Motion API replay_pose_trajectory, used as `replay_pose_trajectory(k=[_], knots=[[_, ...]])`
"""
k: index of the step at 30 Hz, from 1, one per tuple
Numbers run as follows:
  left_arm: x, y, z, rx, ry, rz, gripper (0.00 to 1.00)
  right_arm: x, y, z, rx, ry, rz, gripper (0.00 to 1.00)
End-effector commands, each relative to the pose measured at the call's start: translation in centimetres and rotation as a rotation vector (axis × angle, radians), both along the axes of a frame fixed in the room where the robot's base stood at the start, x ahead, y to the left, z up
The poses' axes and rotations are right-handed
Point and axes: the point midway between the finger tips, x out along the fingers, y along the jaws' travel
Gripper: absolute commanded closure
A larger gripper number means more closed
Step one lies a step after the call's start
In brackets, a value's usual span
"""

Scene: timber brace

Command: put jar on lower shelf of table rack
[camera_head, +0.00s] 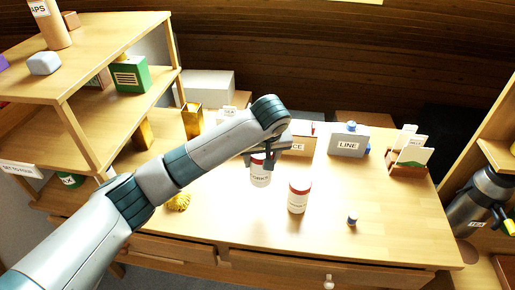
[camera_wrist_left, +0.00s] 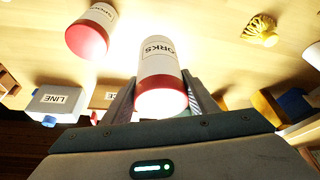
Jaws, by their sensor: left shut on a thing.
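My left gripper (camera_head: 268,152) is shut on a white jar (camera_head: 260,175) with a red lid, over the middle of the table. In the left wrist view the same jar (camera_wrist_left: 158,62) stands between the fingers of my gripper (camera_wrist_left: 155,100), its label ending in "ORKS". I cannot tell whether its base touches the table. A second white jar (camera_head: 299,199) with a red lid stands just to its right; it also shows in the left wrist view (camera_wrist_left: 91,30). The wooden rack (camera_head: 118,28) stands at the left with several boards. My arm hides part of its lower area.
A green box (camera_head: 130,74) and a grey block (camera_head: 43,63) sit on the rack. A grey "LINE" box (camera_head: 348,141) and a card holder (camera_head: 407,168) stand at the back right. A blue-capped item (camera_head: 352,220) and a yellow ornament (camera_head: 180,202) are on the table (camera_head: 320,235). The front right is mostly clear.

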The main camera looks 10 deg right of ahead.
Motion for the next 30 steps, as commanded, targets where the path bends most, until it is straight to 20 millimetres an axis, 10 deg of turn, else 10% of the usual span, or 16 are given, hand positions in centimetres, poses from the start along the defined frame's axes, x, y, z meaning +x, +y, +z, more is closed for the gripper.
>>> replay_pose_trajectory(k=[14, 30], knots=[[0.3, 2.5, 0.5, -0.009, -0.001, 0.005, 0.84, 0.0, 0.0, 0.0, 0.0, 0.0, 0.0, 0.28], [-1.9, 17.9, 4.4, -0.038, -0.005, 0.007, 0.84, 0.0, -0.1, 0.0, -0.001, 0.0, 0.0, 0.28]])
